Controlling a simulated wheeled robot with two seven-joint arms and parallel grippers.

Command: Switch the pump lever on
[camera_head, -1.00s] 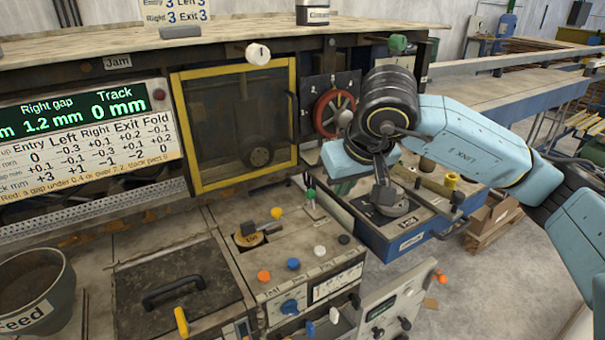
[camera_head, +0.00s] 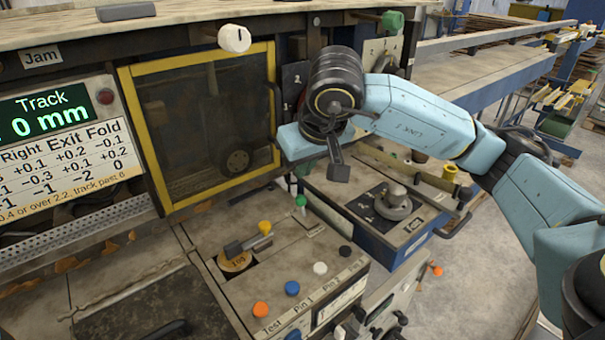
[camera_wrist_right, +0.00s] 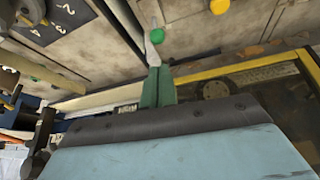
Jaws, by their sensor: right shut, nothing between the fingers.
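My right gripper (camera_head: 292,184) is over the front panel, pointing down and partly hidden behind my own wrist. In the right wrist view its green fingers (camera_wrist_right: 158,87) are shut and empty. Their tips are beside a small lever with a green knob (camera_wrist_right: 157,35); I cannot tell if they touch. That green knob (camera_head: 300,201) also shows in the head view. A yellow-knobbed lever (camera_head: 265,227) stands left of it by a brass disc (camera_head: 235,261); its knob (camera_wrist_right: 219,6) shows in the wrist view. No pump label is readable. My left gripper is not in view.
A yellow-framed window (camera_head: 200,125) stands behind the panel. Orange (camera_head: 260,309), blue (camera_head: 292,288), white and black buttons line its front. A blue box with a grey dial (camera_head: 393,203) is to the right. A white knob (camera_head: 234,38) sticks out above the window.

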